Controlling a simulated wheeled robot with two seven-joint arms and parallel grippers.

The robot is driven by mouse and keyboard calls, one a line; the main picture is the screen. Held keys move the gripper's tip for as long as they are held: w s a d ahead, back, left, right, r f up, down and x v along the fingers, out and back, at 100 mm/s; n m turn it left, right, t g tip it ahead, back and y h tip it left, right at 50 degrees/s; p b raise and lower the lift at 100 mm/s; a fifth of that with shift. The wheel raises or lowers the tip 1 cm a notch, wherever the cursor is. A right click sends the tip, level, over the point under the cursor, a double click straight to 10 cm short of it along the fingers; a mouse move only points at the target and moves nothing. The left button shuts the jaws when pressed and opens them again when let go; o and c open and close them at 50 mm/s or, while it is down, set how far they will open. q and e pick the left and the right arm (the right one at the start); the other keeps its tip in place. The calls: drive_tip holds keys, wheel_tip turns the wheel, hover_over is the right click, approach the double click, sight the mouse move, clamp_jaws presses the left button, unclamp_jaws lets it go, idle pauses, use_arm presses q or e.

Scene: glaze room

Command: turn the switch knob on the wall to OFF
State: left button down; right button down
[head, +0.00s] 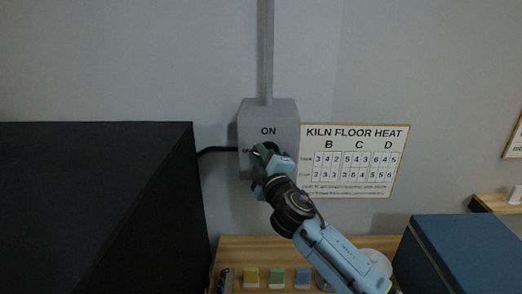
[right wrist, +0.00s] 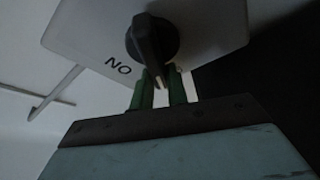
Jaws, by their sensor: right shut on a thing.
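A grey switch box (head: 284,118) is on the wall with "ON" printed above its knob and a partly hidden label, seemingly "OFF", on the left. The black knob (right wrist: 152,38) has a raised bar handle, seen best in the right wrist view. My right gripper (head: 264,153) reaches the box front and hides most of the knob in the head view. Its green fingers (right wrist: 159,92) are shut on the knob's handle. I cannot tell exactly which mark the handle points to. My left gripper is not in view.
A kiln floor heat sign (head: 350,188) hangs right of the box. A large black block (head: 90,200) stands left, with a black cable to the box. Below, a wooden shelf (head: 265,249) holds several small coloured blocks. A blue box (head: 470,245) stands at lower right.

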drive_tip(key=n+g, duration=0.1)
drive_tip(key=n, duration=0.1)
drive_tip(key=f+n, duration=0.1)
drive_tip(key=n, duration=0.1)
drive_tip(key=shift+w+d+f+n+g, duration=0.1)
drive_tip(key=shift+f+n+g, duration=0.1)
drive_tip(key=shift+n+g, duration=0.15)
idle(0.4)
drive_tip(key=c, duration=1.4)
unclamp_jaws()
drive_tip(key=shift+d+r, duration=0.1)
drive_tip(key=shift+r, duration=0.15)
drive_tip(key=shift+a, duration=0.2)
